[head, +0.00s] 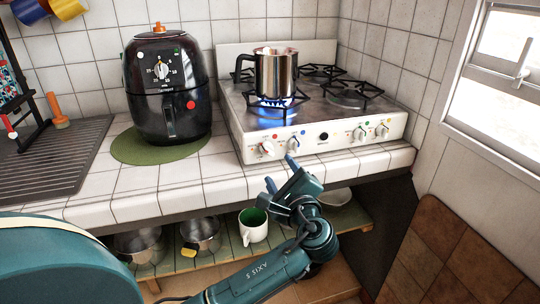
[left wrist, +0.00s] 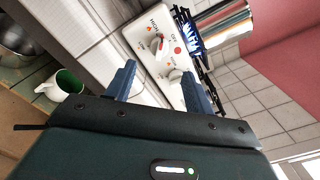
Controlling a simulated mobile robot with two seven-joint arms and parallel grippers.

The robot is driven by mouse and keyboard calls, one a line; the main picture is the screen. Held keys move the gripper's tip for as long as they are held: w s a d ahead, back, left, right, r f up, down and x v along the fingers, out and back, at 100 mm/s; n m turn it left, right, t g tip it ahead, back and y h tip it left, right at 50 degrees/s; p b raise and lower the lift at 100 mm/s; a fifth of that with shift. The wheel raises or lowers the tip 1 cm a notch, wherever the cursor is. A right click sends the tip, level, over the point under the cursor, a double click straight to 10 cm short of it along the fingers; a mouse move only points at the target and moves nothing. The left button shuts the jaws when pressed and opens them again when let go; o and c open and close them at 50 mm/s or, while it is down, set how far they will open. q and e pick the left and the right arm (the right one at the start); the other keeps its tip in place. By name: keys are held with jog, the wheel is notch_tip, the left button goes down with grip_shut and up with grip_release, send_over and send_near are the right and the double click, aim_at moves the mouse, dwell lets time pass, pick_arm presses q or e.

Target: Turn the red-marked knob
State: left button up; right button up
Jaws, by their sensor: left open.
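The red-marked knob (head: 267,148) is the leftmost white knob on the stove's front panel. In the left wrist view the knob (left wrist: 160,44) has a red dot beside it on the panel. My left gripper (head: 281,172) is open and empty, in front of and below the panel, a little right of this knob and apart from it. In the left wrist view, the gripper's two blue fingers (left wrist: 158,72) point toward the panel, with a second knob (left wrist: 174,76) partly behind the right finger. My right gripper is not in view.
A steel pot (head: 276,74) stands on the front left burner over a blue flame (head: 272,112). A black air fryer (head: 168,88) stands left on a green mat (head: 125,150). Below the counter edge, a shelf holds a white-green mug (head: 253,228) and steel pots (head: 200,236).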

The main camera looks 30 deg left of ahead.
aim_at(269, 153)
pick_arm(q)
jog(key=x, duration=0.8)
jog(key=shift+w+a, duration=0.3)
jog(key=shift+c, duration=0.5)
jog(key=c, duration=0.9)
jog(key=shift+o, duration=0.2)
jog(key=shift+f, duration=0.1)
